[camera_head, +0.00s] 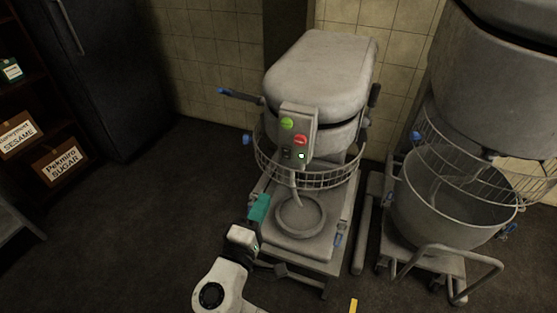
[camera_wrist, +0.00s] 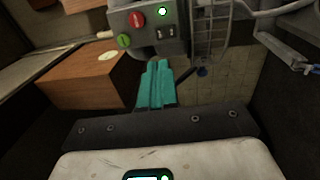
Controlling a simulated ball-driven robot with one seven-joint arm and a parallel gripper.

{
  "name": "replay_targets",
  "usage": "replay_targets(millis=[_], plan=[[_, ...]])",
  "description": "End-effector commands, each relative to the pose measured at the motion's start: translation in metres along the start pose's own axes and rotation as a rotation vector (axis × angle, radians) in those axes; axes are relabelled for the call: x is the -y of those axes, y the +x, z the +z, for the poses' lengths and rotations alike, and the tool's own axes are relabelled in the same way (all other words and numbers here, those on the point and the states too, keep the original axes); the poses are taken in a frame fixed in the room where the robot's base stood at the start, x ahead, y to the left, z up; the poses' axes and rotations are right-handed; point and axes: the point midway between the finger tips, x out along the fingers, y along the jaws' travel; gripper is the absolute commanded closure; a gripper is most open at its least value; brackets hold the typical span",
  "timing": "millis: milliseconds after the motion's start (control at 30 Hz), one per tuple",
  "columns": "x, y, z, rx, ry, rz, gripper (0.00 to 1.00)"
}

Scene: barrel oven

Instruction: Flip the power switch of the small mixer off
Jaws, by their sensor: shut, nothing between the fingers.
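The small mixer (camera_head: 318,72) stands in the middle of the head view, grey, with a control panel (camera_head: 297,132) on its front. The panel carries a green button (camera_head: 287,124), a red button (camera_head: 300,140) and a lit indicator (camera_head: 301,156). In the wrist view the panel (camera_wrist: 150,47) is at the top, with small dark switches (camera_wrist: 165,33) beside the red button (camera_wrist: 137,19) and a glowing green light (camera_wrist: 162,12). The switches' position is too small to tell. My gripper (camera_head: 262,200), with teal fingers (camera_wrist: 158,66), is shut and empty, below and left of the panel, apart from it.
A wire guard (camera_head: 325,179) surrounds the mixer above a round bowl (camera_head: 300,215). A larger mixer with a big bowl (camera_head: 440,215) and cart stands at right. A dark fridge (camera_head: 110,80) and shelf with labelled boxes (camera_head: 60,165) are at left. The floor at left is clear.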

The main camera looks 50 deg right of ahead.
Motion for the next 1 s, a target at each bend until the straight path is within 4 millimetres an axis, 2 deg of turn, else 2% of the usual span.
replay_targets(millis=[167,267,700,1000], plan=[[-0.001,0.004,0.001,0.003,0.0,-0.001,1.0],[-0.002,0.014,0.001,0.004,0.0,-0.001,1.0],[-0.003,0.097,0.002,0.006,-0.001,-0.001,1.0],[-0.001,0.135,0.001,0.003,-0.001,-0.002,1.0]])
